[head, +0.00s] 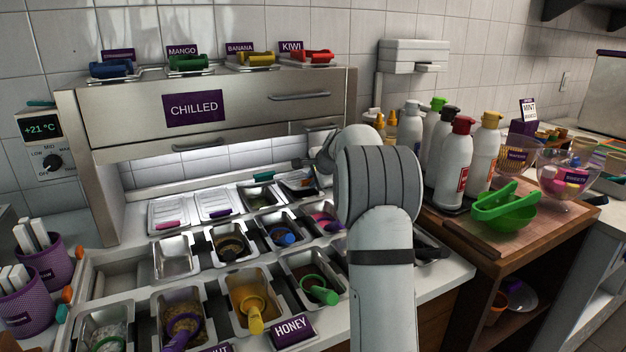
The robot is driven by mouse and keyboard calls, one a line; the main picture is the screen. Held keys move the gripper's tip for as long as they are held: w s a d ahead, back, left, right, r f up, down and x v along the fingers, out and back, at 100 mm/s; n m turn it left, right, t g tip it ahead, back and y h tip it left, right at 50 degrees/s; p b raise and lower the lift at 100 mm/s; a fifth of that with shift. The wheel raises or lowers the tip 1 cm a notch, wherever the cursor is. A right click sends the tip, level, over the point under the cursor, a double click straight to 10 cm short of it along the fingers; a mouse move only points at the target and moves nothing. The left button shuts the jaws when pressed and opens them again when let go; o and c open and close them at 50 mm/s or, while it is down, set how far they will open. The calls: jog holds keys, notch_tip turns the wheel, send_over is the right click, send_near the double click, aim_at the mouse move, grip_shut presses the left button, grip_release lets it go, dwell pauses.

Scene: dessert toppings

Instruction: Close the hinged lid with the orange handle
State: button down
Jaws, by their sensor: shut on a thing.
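My gripper (298,165) is small and dark in the head view, at the back right of the topping counter, below the chilled cabinet. It is shut at the hinged lid (299,184) in the back row. How far this lid is tilted is hard to tell.
The chilled cabinet (235,105) overhangs the back row. Open topping bins with scoops, such as the yellow scoop (254,318), fill the front. My arm covers the counter's right part.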

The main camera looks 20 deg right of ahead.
jog(key=shift+s+f+b, duration=0.2)
jog(key=shift+f+b, duration=0.2)
jog(key=shift+f, duration=0.15)
jog(key=shift+s+f+b, duration=0.15)
jog(key=shift+f+b, duration=0.25)
jog(key=shift+f, duration=0.15)
jog(key=c, duration=1.5)
grip_release()
jog(key=shift+r, duration=0.1)
jog(key=shift+o, duration=0.2)
jog(key=p+v, duration=0.1)
jog(key=v, duration=0.6)
jog(key=shift+s+r, duration=0.3)
